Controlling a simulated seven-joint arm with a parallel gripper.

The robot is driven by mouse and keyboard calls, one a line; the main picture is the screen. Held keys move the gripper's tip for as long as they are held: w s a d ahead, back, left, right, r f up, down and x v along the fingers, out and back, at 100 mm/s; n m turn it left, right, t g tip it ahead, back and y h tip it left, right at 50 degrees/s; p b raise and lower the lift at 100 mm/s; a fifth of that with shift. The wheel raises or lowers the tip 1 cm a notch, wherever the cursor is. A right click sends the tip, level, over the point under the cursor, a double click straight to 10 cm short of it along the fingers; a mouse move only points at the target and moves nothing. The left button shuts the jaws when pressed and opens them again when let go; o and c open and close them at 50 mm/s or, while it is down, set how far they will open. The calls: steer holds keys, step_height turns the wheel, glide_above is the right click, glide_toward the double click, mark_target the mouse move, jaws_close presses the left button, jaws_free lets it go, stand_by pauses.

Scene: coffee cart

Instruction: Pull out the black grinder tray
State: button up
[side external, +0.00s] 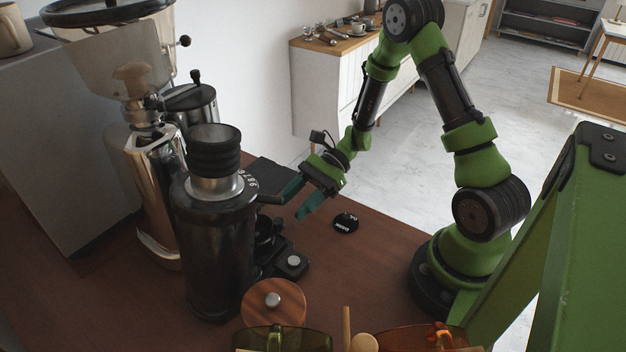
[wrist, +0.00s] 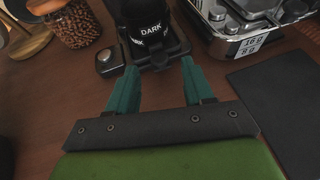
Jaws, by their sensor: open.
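The tall black grinder (side external: 215,240) stands upright on the brown counter. Low black parts at its base, including the black tray (side external: 268,250), are partly hidden behind its body in the side view. In the wrist view the tray (wrist: 156,60) shows at the top centre, below a black round container labelled DARK (wrist: 150,28). My gripper (side external: 293,206) is open and empty, with its teal fingers pointing toward the grinder base. In the wrist view its fingertips (wrist: 160,66) lie on either side of the tray's near edge; I cannot tell whether they touch it.
A small black block with a silver button (wrist: 108,61) is left of the tray. A jar of beans (wrist: 73,24) is farther left, a silver machine (wrist: 238,40) at upper right. A dark mat (wrist: 282,105) lies right. A black disc (side external: 345,222) lies on the counter (side external: 365,260).

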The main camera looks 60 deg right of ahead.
mark_target(279, 219)
steer(key=shift+x, duration=2)
steer(key=shift+c, duration=0.4)
steer(key=shift+w, duration=0.1)
jaws_close()
